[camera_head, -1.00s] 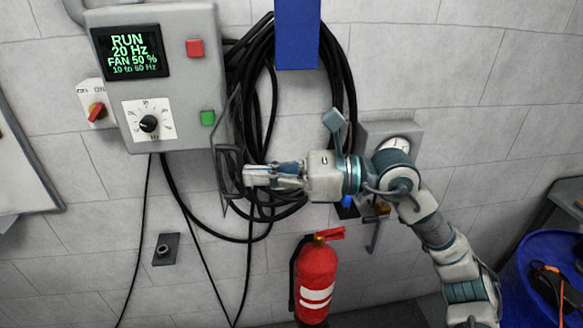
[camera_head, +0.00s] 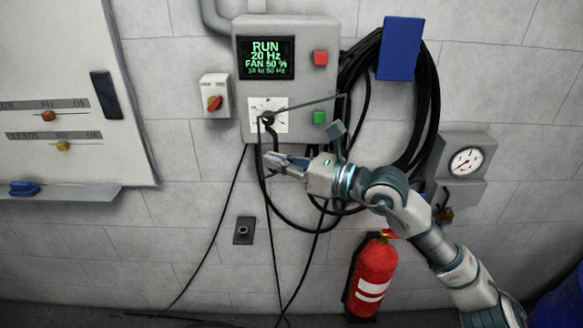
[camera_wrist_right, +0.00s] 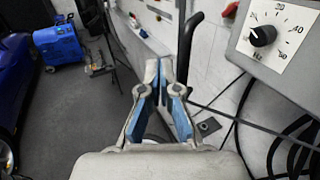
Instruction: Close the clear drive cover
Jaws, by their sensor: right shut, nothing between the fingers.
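The drive box (camera_head: 283,30) is a grey wall unit with a lit screen reading RUN 20 Hz, FAN 50 %. The clear drive cover (camera_head: 306,106) shows mainly as thin dark edges. Its top edge slants from the box's right side across the speed dial, so it stands partly swung out; its exact angle is hard to tell. A black curved piece, apparently its handle (camera_head: 271,132), hangs near its left edge and seems to show in the wrist view (camera_wrist_right: 188,42). My right gripper (camera_head: 268,160) is shut and empty, just below this piece; contact is unclear. My left gripper is out of view.
The speed dial (camera_head: 268,117) and the red (camera_head: 320,58) and green (camera_head: 319,117) buttons are on the box front. Black cables (camera_head: 425,120) loop right of it. A red-handled switch (camera_head: 215,98) is left. A fire extinguisher (camera_head: 372,280) stands below.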

